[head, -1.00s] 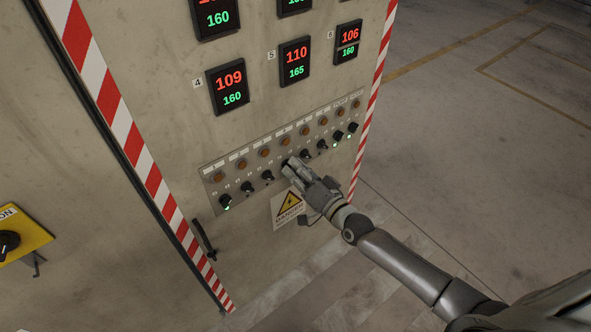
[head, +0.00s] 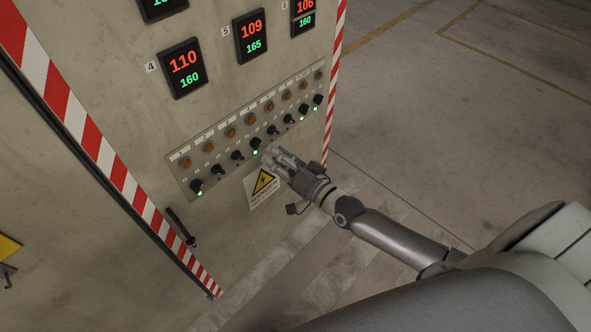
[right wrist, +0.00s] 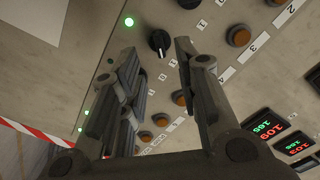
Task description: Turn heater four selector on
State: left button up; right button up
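The heater panel's selector strip (head: 178,172) carries a row of black knobs under orange lamps. The fourth selector (head: 256,143) has a lit green light (head: 255,152) just below it. In the right wrist view a black knob (right wrist: 159,42) with a white mark and a lit green light (right wrist: 129,22) beside it shows just past my fingertips. My right gripper (head: 270,156) is just below and right of the fourth selector, apart from it; its fingers are spread and empty in the right wrist view (right wrist: 157,52). My left gripper is not in view.
Display four (head: 182,68) reads 110 over 160. The first selector (head: 197,187) and the two rightmost also have green lights. A danger sign (head: 263,187) hangs below the strip. A handle (head: 181,228) sticks out at lower left. Open floor (head: 450,130) lies at right.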

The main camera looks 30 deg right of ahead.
jog(key=v, duration=0.7)
dwell(0.4)
jog(key=s+d+f+n+g+h, duration=0.1)
jog(key=s+d+f+g+h, duration=0.2)
jog(key=f, duration=0.8)
jog(key=s+d+f+n+g, duration=0.1)
jog(key=s+f+g, duration=0.1)
jog(key=s+f, duration=0.65)
jog(key=s+d+f+n+g+h, duration=0.1)
jog(key=d+f+n+g+h, duration=0.15)
jog(key=f, duration=1.15)
jog(key=s+a+f+n+g, duration=0.1)
jog(key=s+f+g, duration=0.3)
jog(key=s, duration=0.9)
jog(key=s+a+f+n+g, duration=0.2)
jog(key=s+a+f+g, duration=0.2)
jog(key=s+f, duration=0.6)
jog(key=s, duration=0.4)
jog(key=shift+f+h, duration=0.2)
jog(key=shift+h, duration=0.15)
jog(key=shift+g, duration=0.25)
